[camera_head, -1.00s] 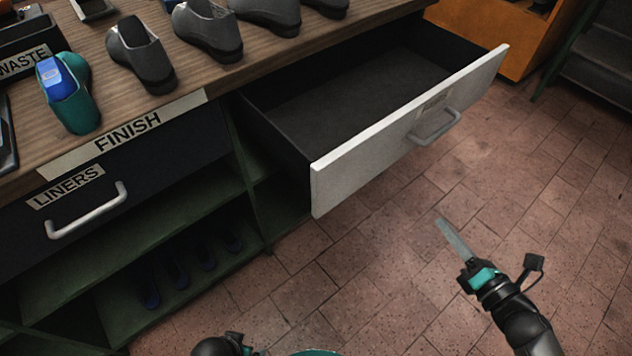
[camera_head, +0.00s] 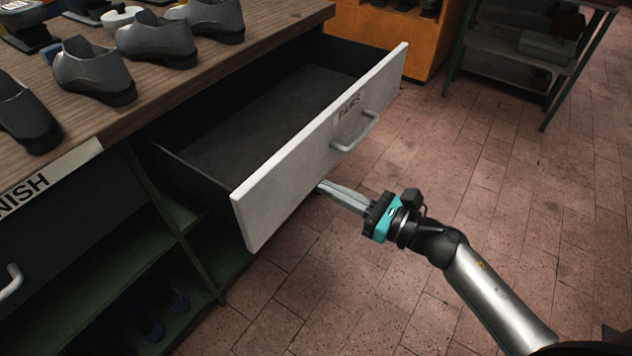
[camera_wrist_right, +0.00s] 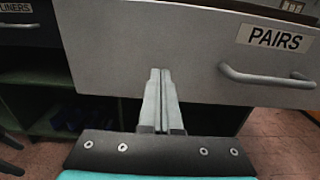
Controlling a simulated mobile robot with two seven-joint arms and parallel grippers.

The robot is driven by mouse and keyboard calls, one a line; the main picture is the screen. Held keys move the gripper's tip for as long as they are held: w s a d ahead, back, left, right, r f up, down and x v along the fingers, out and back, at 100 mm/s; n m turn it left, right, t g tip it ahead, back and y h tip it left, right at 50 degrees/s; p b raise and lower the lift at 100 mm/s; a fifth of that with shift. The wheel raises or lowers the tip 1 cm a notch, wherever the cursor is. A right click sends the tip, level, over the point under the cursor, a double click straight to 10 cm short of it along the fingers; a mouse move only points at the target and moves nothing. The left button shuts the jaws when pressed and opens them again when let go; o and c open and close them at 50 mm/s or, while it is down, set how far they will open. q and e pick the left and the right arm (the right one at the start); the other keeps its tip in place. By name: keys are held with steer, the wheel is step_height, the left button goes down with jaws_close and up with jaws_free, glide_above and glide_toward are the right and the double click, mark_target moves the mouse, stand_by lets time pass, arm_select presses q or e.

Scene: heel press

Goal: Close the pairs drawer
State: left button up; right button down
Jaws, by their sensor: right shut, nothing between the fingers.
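The pairs drawer (camera_head: 300,160) is pulled well out of the workbench, and its dark inside looks empty. Its light grey front carries a PAIRS label and a bar handle (camera_head: 357,132). In the right wrist view the drawer front (camera_wrist_right: 150,50) fills the upper part, with the handle (camera_wrist_right: 268,78) to the right of my fingers. My right gripper (camera_head: 322,187) is shut and empty. Its fingertips (camera_wrist_right: 160,75) point at the drawer front near its lower edge, left of the handle. I cannot tell whether they touch it. My left gripper is not in view.
Several grey shoes (camera_head: 157,40) stand on the wooden bench top (camera_head: 130,112). Green shelves (camera_head: 110,250) with dark blue items lie below it. An orange cabinet (camera_head: 385,35) and a green rack (camera_head: 510,65) stand behind. The tiled floor before the drawer is clear.

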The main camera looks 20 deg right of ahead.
mark_target(302, 175)
steer(key=x, duration=0.3)
steer(key=shift+w+a, duration=0.15)
steer(key=shift+w, duration=0.05)
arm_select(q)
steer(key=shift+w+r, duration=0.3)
arm_select(e)
steer(key=shift+w+a, duration=0.1)
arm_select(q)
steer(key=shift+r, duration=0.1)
